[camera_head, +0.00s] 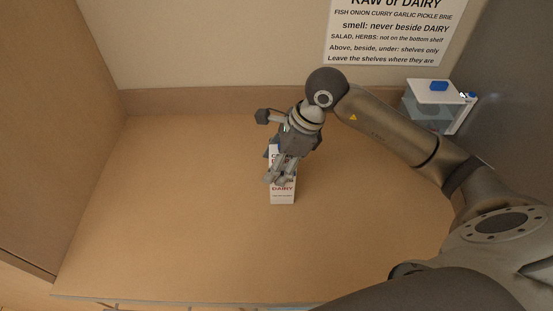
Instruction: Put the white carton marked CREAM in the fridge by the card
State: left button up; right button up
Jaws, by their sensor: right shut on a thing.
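The white carton (283,197) stands upright in the middle of the wooden surface. It has red "DAIRY" lettering low on its front, and a little blue and more red show higher up. My right gripper (280,177) is over its upper part, with its fingers shut on the carton and hiding most of the upper lettering. The card (390,32) on the back wall has rules about raw food, dairy, smell, salad and herbs; its top line is cut off. The fridge is not clearly in view. My left gripper is not in view.
A clear box with a white lid (440,92) and blue parts stands at the back right, partly behind my right arm. The wooden surface (170,210) is bare to the left. A tall wooden panel (55,120) bounds the left, and a grey panel (510,90) the right.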

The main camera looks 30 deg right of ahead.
jog(key=shift+f, duration=0.1)
jog(key=shift+f, duration=0.15)
jog(key=o, duration=1.4)
jog(key=shift+o, duration=0.2)
